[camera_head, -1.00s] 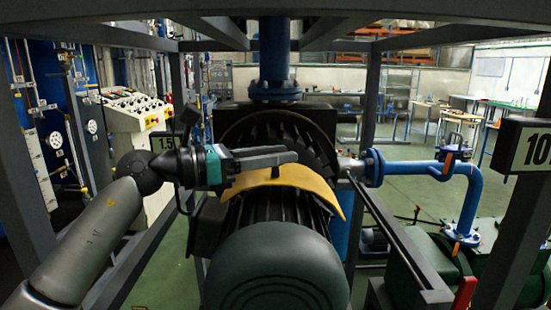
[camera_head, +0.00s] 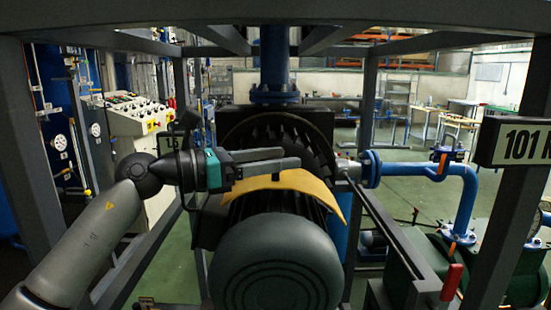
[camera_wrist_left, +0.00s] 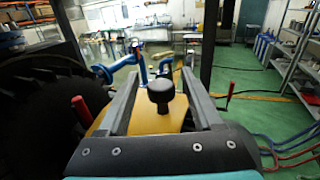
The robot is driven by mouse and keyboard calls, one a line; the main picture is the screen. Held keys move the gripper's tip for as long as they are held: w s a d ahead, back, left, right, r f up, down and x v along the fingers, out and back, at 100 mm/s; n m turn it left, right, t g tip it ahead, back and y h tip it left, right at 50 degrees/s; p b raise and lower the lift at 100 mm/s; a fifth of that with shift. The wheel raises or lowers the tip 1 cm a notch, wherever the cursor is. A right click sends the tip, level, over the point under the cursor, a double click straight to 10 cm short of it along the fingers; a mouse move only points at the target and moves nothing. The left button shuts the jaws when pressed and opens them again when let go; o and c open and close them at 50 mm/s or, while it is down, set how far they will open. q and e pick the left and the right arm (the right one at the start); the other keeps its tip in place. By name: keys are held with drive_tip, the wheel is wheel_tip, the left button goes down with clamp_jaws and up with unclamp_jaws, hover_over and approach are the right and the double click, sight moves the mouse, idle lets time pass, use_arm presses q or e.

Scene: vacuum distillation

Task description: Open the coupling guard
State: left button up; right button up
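The coupling guard is a yellow curved cover (camera_head: 296,181) over the dark machine shaft, in the middle of the head view. In the left wrist view the guard's yellow surface (camera_wrist_left: 150,148) lies beneath my fingers, with a black knob (camera_wrist_left: 160,92) standing up from it. My left gripper (camera_head: 297,158) reaches in from the left, just above the guard. Its two fingers (camera_wrist_left: 162,80) are apart, one on each side of the knob, with gaps visible. My right gripper is in neither view.
A rounded grey-green motor housing (camera_head: 275,265) stands in front of the guard and a dark finned wheel (camera_head: 280,135) behind it. Grey frame posts (camera_head: 70,160) and overhead beams surround the machine. A blue pipe (camera_head: 465,195) and a red handle (camera_head: 451,282) are at right.

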use_arm(q)
drive_tip(key=b+v, duration=0.3)
drive_tip(key=v, duration=1)
drive_tip(key=shift+s+a+f, duration=0.15)
drive_tip(key=shift+a+f, duration=0.05)
drive_tip(key=shift+a, duration=0.2)
drive_tip(key=shift+b+v, duration=0.35)
drive_tip(key=shift+v, duration=0.4)
drive_tip(key=shift+r, duration=0.15)
